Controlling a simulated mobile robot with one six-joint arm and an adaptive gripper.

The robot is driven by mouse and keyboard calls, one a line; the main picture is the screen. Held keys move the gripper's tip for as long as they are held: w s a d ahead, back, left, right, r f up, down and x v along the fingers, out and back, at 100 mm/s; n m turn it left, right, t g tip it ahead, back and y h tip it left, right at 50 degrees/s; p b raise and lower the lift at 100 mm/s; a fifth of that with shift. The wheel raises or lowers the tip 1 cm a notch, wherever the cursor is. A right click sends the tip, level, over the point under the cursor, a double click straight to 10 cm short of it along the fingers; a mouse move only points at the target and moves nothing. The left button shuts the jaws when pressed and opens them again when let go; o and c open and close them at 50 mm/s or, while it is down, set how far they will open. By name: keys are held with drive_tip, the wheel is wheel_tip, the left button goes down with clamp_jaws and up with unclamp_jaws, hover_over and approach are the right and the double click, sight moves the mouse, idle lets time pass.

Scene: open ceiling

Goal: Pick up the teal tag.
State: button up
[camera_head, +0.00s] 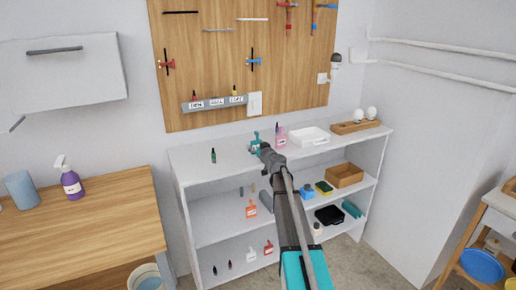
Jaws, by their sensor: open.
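The teal tag (256,135) is on the top of the white shelf unit (195,166), near its middle. It is small and partly hidden behind my gripper. My gripper (258,149) is at the far end of my arm, right at the tag in the picture and overlapping its lower part. The jaws are open. I cannot tell from this view whether they touch the tag or stand around it.
A pink tag (281,139) is close on the right, with a white tray (308,137) and a wooden holder (356,127) beyond. A small dark green bottle (213,156) stands to the left. The wooden pegboard (210,65) is behind. Lower shelves hold an orange tag (251,210) and several other items.

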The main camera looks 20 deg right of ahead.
drive_tip(key=c, duration=1)
drive_tip(key=shift+r, duration=0.15)
drive_tip(key=s, duration=1.8)
drive_tip(key=shift+d, duration=0.25)
drive_tip(key=shift+d, duration=0.1)
